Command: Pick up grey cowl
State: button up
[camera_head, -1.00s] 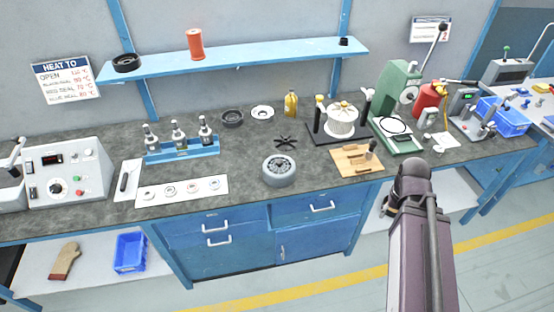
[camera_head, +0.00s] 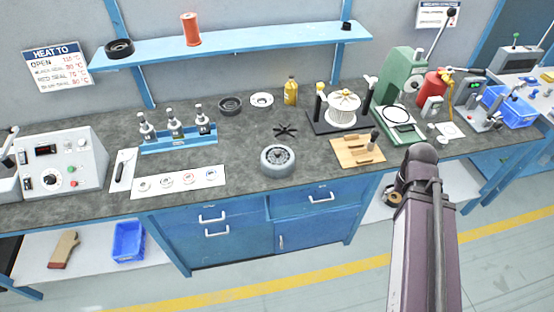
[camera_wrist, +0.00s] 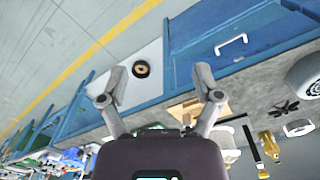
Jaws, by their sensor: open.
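A round grey part with a slotted face, which looks like the grey cowl (camera_head: 277,161), lies on the dark bench top near its front edge, in the middle of the head view. It is partly cut off at the right edge of the wrist view (camera_wrist: 304,76). My gripper (camera_wrist: 161,98) is open and empty in the wrist view, its two fingers spread wide. It is well apart from the cowl, in front of the bench. In the head view my arm link shows at the right, but the fingers cannot be made out.
A black fan wheel (camera_head: 285,131) lies just behind the cowl. A wooden board (camera_head: 345,153) is to its right, a white card with several discs (camera_head: 148,187) to its left. Farther back are a dark ring (camera_head: 230,106) and a yellow bottle (camera_head: 291,92). A blue shelf (camera_head: 240,54) overhangs the back.

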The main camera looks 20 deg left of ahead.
jog(key=w+a+f+m+t+h+b, duration=0.25)
jog(key=w+a+f+b, duration=0.3)
jog(key=a, duration=0.35)
jog(key=m+t+h+b, duration=0.2)
jog(key=t+h+b, duration=0.1)
jog(key=t+b, duration=0.9)
send_near(275, 154)
notch_tip(275, 154, up, 2)
jog(key=a+g+b, duration=0.1)
jog(key=g+b, duration=0.1)
jog(key=shift+s+a+r, duration=0.15)
jog(key=shift+s, duration=0.3)
jog(key=b+x, duration=0.2)
jog(key=x, duration=0.5)
jog(key=shift+f, duration=0.25)
jog(key=shift+w+d+f+b, duration=0.1)
jog(key=shift+w+d+b, duration=0.1)
jog(key=shift+w, duration=0.15)
jog(key=shift+w+d+f+b, duration=0.1)
jog(key=shift+w+b, duration=0.1)
jog(key=shift+w, duration=0.15)
